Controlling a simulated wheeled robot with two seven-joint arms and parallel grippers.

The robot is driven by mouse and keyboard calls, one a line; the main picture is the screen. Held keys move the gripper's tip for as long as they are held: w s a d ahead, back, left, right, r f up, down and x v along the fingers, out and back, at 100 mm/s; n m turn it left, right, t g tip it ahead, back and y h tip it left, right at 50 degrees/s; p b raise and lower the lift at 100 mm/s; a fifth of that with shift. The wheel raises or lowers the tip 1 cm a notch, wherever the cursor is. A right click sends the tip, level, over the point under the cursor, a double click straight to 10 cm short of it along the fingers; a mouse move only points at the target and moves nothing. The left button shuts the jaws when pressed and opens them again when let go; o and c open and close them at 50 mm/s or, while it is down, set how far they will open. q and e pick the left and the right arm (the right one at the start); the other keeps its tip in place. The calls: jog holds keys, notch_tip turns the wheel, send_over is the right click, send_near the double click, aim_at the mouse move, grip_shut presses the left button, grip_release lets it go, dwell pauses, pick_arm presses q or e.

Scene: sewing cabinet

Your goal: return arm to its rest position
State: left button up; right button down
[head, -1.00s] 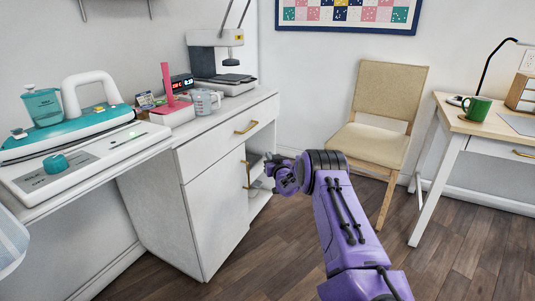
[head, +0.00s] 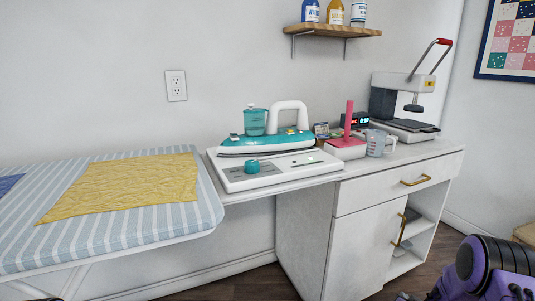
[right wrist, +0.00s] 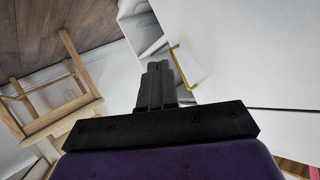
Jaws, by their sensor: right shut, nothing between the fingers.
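My right arm (head: 490,270) is purple and black and enters the head view at the bottom right corner. Its gripper is mostly cut off there by the bottom edge. In the right wrist view my right gripper (right wrist: 157,70) shows with its black fingers together and nothing between them. They are near the white cabinet front and a brass handle (right wrist: 183,67); I cannot tell whether they touch it. The white cabinet (head: 315,245) shows a drawer with a brass handle (head: 415,181), a door handle (head: 402,228) and an open shelf compartment (head: 420,232). My left gripper is not in view.
An iron (head: 265,142) on its station, a pink stand (head: 347,143), a measuring cup (head: 377,143) and a machine (head: 405,100) stand on top. A striped ironing board (head: 110,235) with yellow cloth (head: 125,187) is left. A wooden chair (right wrist: 50,95) is beside the gripper.

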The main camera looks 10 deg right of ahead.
jog(key=s+a+f+g+y, duration=0.1)
jog(key=s+a+f+g, duration=0.1)
jog(key=s+a+f, duration=0.4)
jog(key=s+a+f+g+y, duration=0.1)
jog(key=s+a+f+g, duration=0.1)
jog(key=s+a, duration=0.7)
jog(key=s+a+n+g+y, duration=0.15)
jog(key=s+a, duration=0.25)
jog(key=s, duration=0.4)
jog(key=s+a+n+g, duration=0.2)
jog(key=s+a, duration=0.2)
jog(key=s, duration=0.4)
notch_tip(320, 180, up, 20)
jog(key=p, duration=2.1)
jog(key=shift+s+a+r, duration=0.25)
jog(key=shift+a, duration=0.15)
